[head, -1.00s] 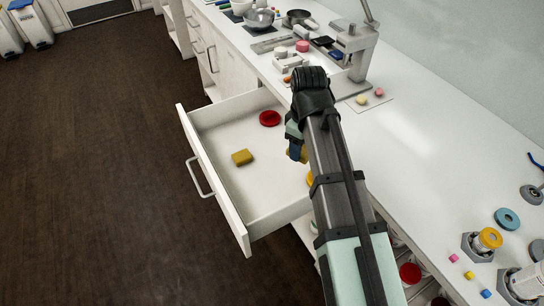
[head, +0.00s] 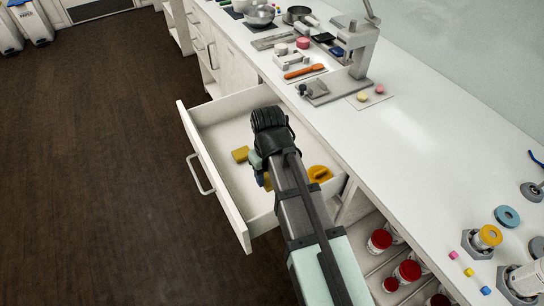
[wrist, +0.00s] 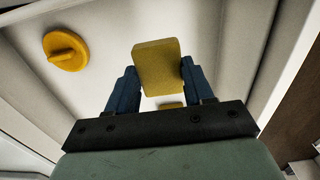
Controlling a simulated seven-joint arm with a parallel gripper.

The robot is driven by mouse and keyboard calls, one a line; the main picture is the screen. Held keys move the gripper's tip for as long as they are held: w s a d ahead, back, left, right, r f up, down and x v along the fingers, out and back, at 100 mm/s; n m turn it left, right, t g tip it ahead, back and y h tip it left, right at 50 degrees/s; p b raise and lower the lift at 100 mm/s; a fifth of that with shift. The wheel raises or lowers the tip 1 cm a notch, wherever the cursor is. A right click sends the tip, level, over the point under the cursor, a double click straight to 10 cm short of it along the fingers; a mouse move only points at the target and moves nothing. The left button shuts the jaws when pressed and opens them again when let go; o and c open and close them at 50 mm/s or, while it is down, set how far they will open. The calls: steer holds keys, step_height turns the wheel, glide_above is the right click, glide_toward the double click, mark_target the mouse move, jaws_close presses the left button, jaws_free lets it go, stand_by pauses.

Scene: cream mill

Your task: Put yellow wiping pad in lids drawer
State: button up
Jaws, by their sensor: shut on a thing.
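My gripper (head: 264,178) is over the inside of the open drawer (head: 213,206), pointing down. I cannot tell whether the held pad touches the drawer floor.
The white counter (head: 420,150) runs along the right, with a press stand (head: 355,65) and an orange-handled tool (head: 304,72). Red-lidded jars (head: 379,241) stand on a shelf below. The drawer's front panel (head: 205,165) edges the left side.

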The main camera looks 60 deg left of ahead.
mark_target(269, 199)
steer(key=shift+f, duration=4.95)
steer(key=shift+f, duration=0.2)
steer(key=o, duration=1)
steer(key=shift+r, duration=0.15)
step_height(269, 199, up, 12)
steer(key=shift+r, duration=0.1)
